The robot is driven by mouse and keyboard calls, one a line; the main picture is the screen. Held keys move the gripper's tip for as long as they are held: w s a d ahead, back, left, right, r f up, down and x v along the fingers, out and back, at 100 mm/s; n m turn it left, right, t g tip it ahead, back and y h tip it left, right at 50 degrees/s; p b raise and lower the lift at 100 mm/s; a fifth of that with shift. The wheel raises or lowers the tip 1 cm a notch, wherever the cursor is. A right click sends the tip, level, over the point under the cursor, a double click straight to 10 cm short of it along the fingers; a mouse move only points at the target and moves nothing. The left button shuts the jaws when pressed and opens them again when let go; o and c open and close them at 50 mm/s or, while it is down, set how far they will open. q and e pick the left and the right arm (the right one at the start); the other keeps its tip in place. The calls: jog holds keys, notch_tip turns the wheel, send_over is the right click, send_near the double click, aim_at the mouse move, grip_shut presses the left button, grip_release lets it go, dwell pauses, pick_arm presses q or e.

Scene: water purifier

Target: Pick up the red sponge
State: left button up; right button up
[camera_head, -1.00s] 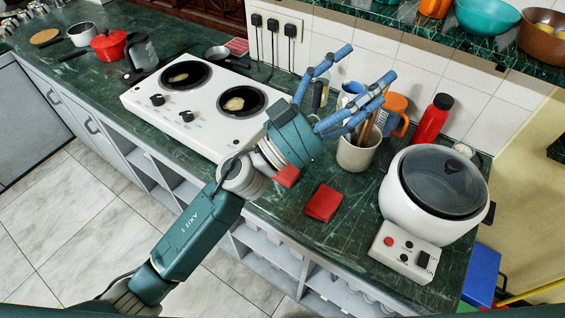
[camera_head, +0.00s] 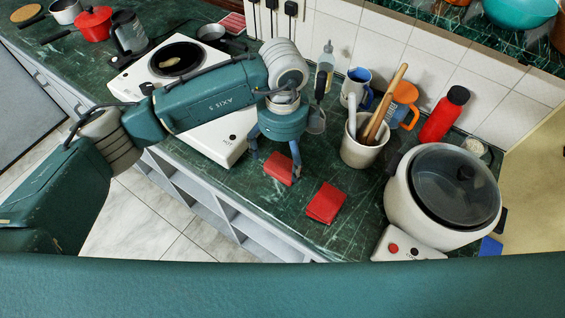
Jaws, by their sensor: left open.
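Two flat red pieces lie on the dark green counter near its front edge. One red piece, sponge-like (camera_head: 280,172), lies under my left gripper. The other, a slightly fanned red piece (camera_head: 325,203), lies to its right and a little nearer the front edge. I cannot tell for sure which is sponge and which is cloth. My left gripper (camera_head: 275,166) is open and points down, with its fingers on either side of the first red piece. Contact with the piece or counter cannot be told. My right gripper is not in view.
A white rice cooker (camera_head: 442,195) stands to the right. A white utensil pot (camera_head: 364,148), an orange mug (camera_head: 404,104) and a red bottle (camera_head: 443,114) stand behind. A white two-plate stove (camera_head: 215,140) is to the left, partly behind my arm.

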aim_at(280, 169)
pick_arm(q)
jog(key=shift+f, duration=0.85)
jog(key=shift+a+f+p, duration=0.1)
jog(key=shift+f+p, duration=0.25)
jog(key=f, duration=0.1)
jog(key=f+p, duration=0.1)
jog(key=f, duration=0.1)
jog(key=shift+w+a+f+p, duration=0.1)
jog(key=shift+a+f+p, duration=0.2)
jog(key=shift+p, duration=0.05)
jog(key=shift+f, duration=0.6)
jog(key=c, duration=0.8)
jog(key=shift+c, duration=0.5)
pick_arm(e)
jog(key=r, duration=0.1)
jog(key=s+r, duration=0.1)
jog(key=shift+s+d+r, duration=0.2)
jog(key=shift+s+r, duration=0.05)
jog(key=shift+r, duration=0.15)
pick_arm(q)
notch_tip(280, 169, up, 20)
jog(key=b, duration=0.4)
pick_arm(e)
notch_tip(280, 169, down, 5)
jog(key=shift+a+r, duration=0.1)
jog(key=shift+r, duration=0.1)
